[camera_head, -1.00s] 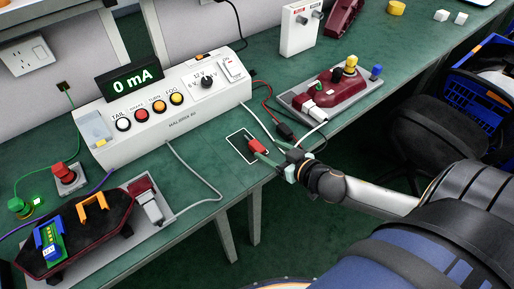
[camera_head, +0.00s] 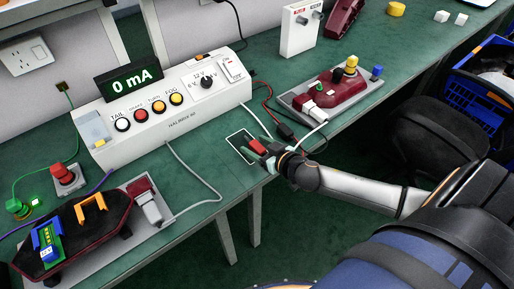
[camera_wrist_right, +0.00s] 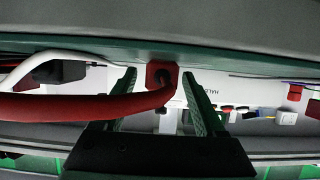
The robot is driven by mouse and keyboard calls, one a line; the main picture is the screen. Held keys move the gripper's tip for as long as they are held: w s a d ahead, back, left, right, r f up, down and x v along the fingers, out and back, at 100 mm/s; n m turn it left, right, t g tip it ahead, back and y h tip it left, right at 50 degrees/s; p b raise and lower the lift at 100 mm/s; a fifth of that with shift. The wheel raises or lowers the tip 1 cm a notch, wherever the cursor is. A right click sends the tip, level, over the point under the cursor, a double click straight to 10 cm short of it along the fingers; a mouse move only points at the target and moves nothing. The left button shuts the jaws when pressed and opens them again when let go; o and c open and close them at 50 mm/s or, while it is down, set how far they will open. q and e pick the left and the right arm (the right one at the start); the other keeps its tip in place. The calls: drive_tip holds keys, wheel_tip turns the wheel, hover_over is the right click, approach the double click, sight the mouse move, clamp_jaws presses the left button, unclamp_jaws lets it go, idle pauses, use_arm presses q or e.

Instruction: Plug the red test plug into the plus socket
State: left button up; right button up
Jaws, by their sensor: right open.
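The red test plug (camera_head: 257,146) lies at the white outlined rectangle near the front edge of the green bench. My right gripper (camera_head: 254,144) is open, with its green fingers on either side of the plug. In the right wrist view the red plug (camera_wrist_right: 162,74) shows between the two spread fingertips (camera_wrist_right: 160,92), with a gap on each side. A thick red cable (camera_wrist_right: 85,106) crosses the foreground of that view. A white box with a red and a dark label (camera_head: 302,30) stands at the back; I cannot tell whether it carries the plus socket. My left gripper is out of view.
The white tester (camera_head: 165,105) with its 0 mA display stands behind the plug. A dark red lamp on a grey tray (camera_head: 330,92) stands to the right, another lamp (camera_head: 75,232) at the lower left. Thin cables cross the bench near the gripper.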

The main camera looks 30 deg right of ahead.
sight(257, 146)
clamp_jaws()
idle(0.5)
drive_tip(key=shift+r, duration=0.1)
drive_tip(key=shift+r, duration=0.55)
drive_tip(key=shift+s+r+p, duration=0.2)
drive_tip(key=shift+r+p, duration=0.5)
drive_tip(key=shift+r, duration=0.55)
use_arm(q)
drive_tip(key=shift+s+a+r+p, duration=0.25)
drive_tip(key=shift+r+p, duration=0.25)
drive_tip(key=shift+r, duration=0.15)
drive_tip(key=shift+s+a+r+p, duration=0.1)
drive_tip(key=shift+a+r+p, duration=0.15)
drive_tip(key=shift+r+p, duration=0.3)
use_arm(e)
drive_tip(key=a+r+v, duration=0.1)
drive_tip(key=v, duration=0.7)
drive_tip(key=w+a+r+v, duration=0.1)
drive_tip(key=r+v, duration=0.1)
drive_tip(key=v, duration=0.6)
drive_tip(key=shift+a, duration=0.15)
